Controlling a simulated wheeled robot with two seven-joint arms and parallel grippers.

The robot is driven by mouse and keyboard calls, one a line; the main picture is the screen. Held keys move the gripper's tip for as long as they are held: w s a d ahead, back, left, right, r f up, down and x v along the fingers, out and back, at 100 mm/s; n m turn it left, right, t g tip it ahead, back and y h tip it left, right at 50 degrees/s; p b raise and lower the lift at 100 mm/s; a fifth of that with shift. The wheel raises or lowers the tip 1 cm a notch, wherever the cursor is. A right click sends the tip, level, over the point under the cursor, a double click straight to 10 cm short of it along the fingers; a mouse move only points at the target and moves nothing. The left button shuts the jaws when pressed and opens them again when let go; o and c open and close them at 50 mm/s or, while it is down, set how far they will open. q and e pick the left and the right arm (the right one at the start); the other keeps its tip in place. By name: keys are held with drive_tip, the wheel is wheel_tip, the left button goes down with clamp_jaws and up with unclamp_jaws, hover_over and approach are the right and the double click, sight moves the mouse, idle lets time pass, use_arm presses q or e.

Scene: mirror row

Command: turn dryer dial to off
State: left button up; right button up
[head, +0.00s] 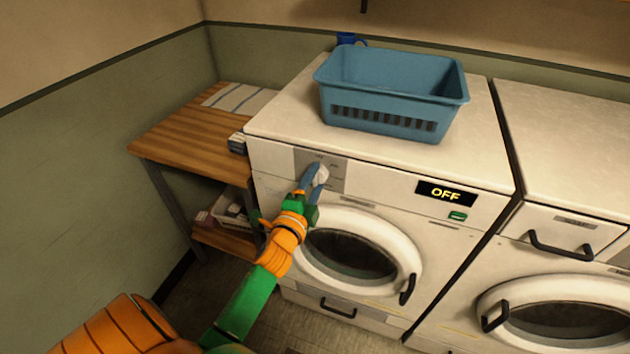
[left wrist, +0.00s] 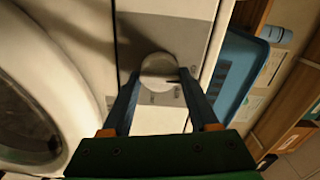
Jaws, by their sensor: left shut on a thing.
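The dryer dial (head: 321,174) is a round white knob on a grey panel at the upper left of the dryer's front. It also shows in the left wrist view (left wrist: 158,70), with a dark mark on its face. My left gripper (head: 314,175) has its two blue fingers on either side of the dial and is shut on it. The dryer (head: 400,175) is white, with a round door below the dial. Its display (head: 446,194) reads OFF in yellow. My right gripper is not in view.
A blue basket (head: 393,90) stands on the dryer, with a blue mug (head: 346,39) behind it. A wooden table (head: 185,130) with a striped cloth (head: 239,98) stands to the left. A second machine (head: 570,200) stands at the right.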

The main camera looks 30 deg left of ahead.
use_arm(q)
drive_tip(key=o, duration=1.4)
drive_tip(key=shift+c, duration=0.2)
drive_tip(key=b+v, duration=0.1)
drive_tip(key=v, duration=0.6)
